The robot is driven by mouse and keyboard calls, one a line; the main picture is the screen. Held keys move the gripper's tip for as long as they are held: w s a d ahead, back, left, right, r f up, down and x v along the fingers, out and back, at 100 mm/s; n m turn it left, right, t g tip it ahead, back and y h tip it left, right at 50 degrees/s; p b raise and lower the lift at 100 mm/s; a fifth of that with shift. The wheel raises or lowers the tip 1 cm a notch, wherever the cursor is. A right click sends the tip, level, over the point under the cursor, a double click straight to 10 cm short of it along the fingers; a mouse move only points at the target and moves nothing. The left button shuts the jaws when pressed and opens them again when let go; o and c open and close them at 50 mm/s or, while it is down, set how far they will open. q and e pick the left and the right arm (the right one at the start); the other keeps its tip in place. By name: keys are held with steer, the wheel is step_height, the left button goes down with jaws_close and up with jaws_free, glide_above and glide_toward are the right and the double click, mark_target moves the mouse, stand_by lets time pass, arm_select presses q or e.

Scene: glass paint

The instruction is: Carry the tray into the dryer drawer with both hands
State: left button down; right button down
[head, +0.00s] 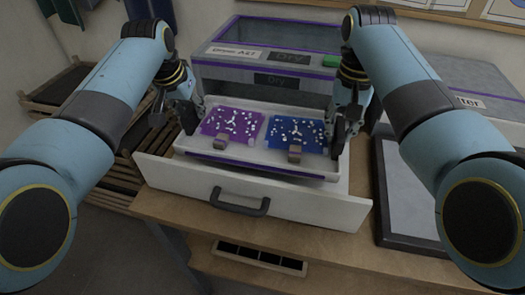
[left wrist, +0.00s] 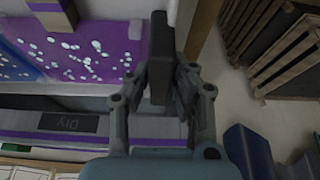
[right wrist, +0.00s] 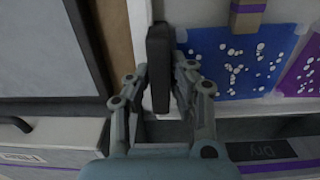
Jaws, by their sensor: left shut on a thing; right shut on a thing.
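The pale tray (head: 255,168) is level and carries a purple painted panel (head: 230,124) and a blue painted panel (head: 297,133), each with white spots. It lies within the outline of the open white drawer (head: 318,204) of the dryer (head: 262,75); whether it touches the drawer floor I cannot tell. My left gripper (head: 188,116) is shut on the tray's dark left handle (left wrist: 161,55). My right gripper (head: 341,124) is shut on the dark right handle (right wrist: 158,65). The drawer floor is mostly hidden under the tray.
The drawer's dark pull (head: 240,204) faces me above the wooden bench (head: 180,210). A dark-framed grey panel (head: 407,190) lies on the right. Wooden racks (head: 65,90) stand on the left. A small brown block (head: 295,150) sits at the blue panel's near edge.

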mark_target(195, 125)
arm_select(q)
steer(key=shift+f, duration=0.1)
arm_select(e)
steer(key=shift+f, duration=0.1)
